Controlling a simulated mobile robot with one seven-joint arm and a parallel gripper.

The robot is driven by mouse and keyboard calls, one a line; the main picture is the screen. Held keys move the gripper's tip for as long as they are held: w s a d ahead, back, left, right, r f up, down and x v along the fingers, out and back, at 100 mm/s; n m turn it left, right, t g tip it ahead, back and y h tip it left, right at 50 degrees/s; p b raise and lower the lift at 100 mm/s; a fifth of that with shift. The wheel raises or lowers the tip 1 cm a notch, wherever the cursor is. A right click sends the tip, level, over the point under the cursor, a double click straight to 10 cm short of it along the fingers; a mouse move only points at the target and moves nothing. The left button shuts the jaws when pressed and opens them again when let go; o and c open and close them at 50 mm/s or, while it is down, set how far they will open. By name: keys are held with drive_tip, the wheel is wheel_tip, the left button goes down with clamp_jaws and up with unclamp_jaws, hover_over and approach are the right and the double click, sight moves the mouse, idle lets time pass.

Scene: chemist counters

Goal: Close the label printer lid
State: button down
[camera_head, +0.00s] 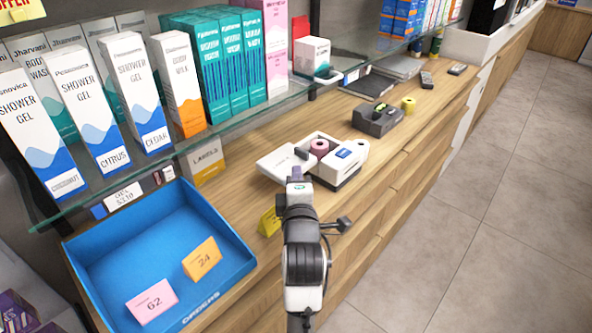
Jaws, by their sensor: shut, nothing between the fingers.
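The white label printer (348,166) stands on the wooden counter with its inside exposed. A pink roll (320,148) sits in it, and a blue panel shows on its right part. Its white lid (282,160) is swung open to the left and lies out flat, low beside the body. My gripper (296,172) is shut and empty, at the near edge of the lid, close to the printer's left side. It hides part of the lid's near edge. I cannot tell whether it touches the lid.
A blue tray (225,232) with pink and orange number cards is at the left. A yellow card (268,222) stands beside my arm. A dark device (378,120) and yellow roll (408,104) are behind the printer. A glass shelf (170,150) with boxes overhangs the counter's back.

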sight(308, 155)
drive_tip(key=w+p, duration=0.1)
drive_tip(key=w, duration=0.3)
drive_tip(key=shift+r+p, duration=0.2)
drive_tip(key=shift+p, duration=0.1)
drive_tip(key=shift+w+f, duration=0.1)
drive_tip(key=shift+w, duration=0.75)
drive_tip(key=w+d+b, duration=0.1)
drive_tip(key=w+d, duration=0.2)
drive_tip(key=shift+s, duration=0.15)
